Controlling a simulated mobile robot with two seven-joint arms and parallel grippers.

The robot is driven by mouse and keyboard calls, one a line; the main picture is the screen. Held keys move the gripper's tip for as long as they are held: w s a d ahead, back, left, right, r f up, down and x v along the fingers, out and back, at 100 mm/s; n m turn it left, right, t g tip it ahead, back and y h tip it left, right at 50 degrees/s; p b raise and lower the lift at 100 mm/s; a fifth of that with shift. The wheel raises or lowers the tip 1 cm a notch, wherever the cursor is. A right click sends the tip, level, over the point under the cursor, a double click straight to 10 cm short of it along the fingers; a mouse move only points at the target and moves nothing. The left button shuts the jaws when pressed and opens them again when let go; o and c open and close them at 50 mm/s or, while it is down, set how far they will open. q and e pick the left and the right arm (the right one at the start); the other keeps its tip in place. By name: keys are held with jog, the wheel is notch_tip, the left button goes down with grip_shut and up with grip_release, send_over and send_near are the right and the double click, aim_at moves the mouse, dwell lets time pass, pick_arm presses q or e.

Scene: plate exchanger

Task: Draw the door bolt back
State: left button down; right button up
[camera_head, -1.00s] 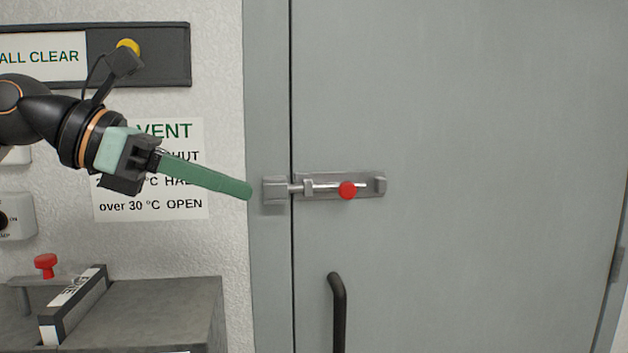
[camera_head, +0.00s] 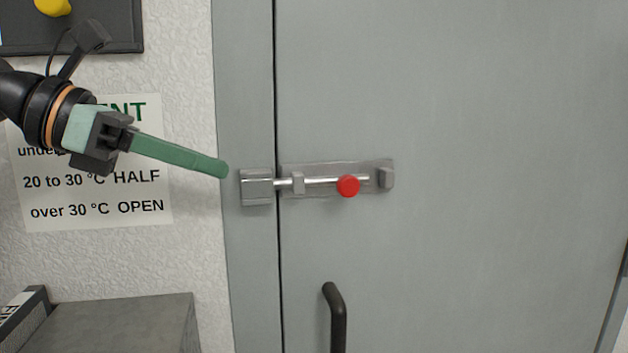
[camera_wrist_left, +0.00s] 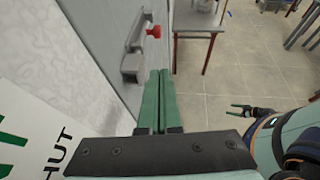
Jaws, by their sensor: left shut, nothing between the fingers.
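The door bolt (camera_head: 325,181) is mounted on the grey door, a silver rod with a red knob (camera_head: 348,186). The rod reaches left across the door gap into the keeper (camera_head: 256,187) on the frame. My left gripper (camera_head: 222,169) has long green fingers, shut and empty, just left of the keeper and apart from it. In the left wrist view the shut fingers (camera_wrist_left: 158,98) point toward the door, with the red knob (camera_wrist_left: 154,32) beyond their tips. My right gripper (camera_wrist_left: 242,108) shows small at the right of that view, its fingers apart.
A black door handle (camera_head: 336,315) stands below the bolt. A printed vent sign (camera_head: 95,185) is on the white wall behind my left arm. A grey box top (camera_head: 120,320) is at lower left. A table (camera_wrist_left: 200,25) stands on the tiled floor in the wrist view.

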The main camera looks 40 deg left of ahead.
pick_arm(q)
jog(key=p, duration=0.4)
send_near(339, 190)
jog(key=w+d+f, duration=0.1)
jog(key=w+f, duration=0.1)
jog(key=shift+w+d+f, duration=0.3)
jog(key=shift+d+f, duration=0.05)
jog(key=shift+f, duration=0.05)
jog(key=shift+w+d+r+p, duration=0.1)
jog(key=shift+w+d+p, duration=0.1)
jog(key=shift+w+d, duration=0.3)
jog(key=shift+w+d+r+p, duration=0.15)
jog(key=shift+w+d, duration=0.1)
jog(key=shift+w, duration=0.4)
pick_arm(e)
jog(key=shift+r, duration=2.3)
pick_arm(q)
jog(key=shift+f, duration=0.1)
jog(key=shift+w, duration=0.1)
pick_arm(e)
jog(key=shift+w+d, duration=0.1)
